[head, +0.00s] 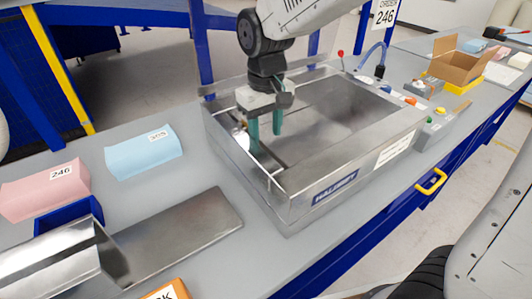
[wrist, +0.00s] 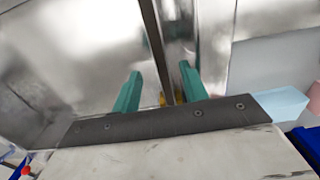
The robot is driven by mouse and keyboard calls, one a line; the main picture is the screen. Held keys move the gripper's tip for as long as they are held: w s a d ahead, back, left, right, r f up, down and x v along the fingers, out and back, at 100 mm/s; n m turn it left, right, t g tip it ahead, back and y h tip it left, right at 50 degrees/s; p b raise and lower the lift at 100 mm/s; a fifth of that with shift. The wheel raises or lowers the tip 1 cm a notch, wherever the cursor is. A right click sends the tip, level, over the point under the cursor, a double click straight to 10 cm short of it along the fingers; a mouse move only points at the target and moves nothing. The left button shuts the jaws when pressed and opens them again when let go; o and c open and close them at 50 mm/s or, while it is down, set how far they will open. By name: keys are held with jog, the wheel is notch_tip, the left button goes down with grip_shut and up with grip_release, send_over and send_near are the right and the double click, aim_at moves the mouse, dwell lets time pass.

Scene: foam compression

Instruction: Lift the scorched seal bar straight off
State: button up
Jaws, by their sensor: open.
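The seal bar (wrist: 155,45) is a long, narrow, dark bar in the wrist view. It runs from the top edge down between my two green fingertips. In the head view, a thin bar (head: 268,172) shows along the left side of the steel chamber (head: 345,187) marked HALDREY; my gripper partly hides it. My gripper (head: 266,141) points down into the open chamber with its fingers apart. In the wrist view, my gripper (wrist: 160,72) has one finger on each side of the bar with gaps showing. I cannot tell the fingers' height relative to the bar.
The chamber walls stand close around my gripper. A pink block (head: 45,190) and a blue block (head: 143,153) lie to the left. A flat steel plate (head: 185,232) lies in front of them. A cardboard box (head: 460,60) and a control box (head: 436,124) stand to the right.

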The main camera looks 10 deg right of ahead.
aim_at(266, 147)
notch_tip(266, 147, down, 5)
jog(key=shift+f, duration=0.2)
grip_shut()
jog(key=shift+r, duration=0.1)
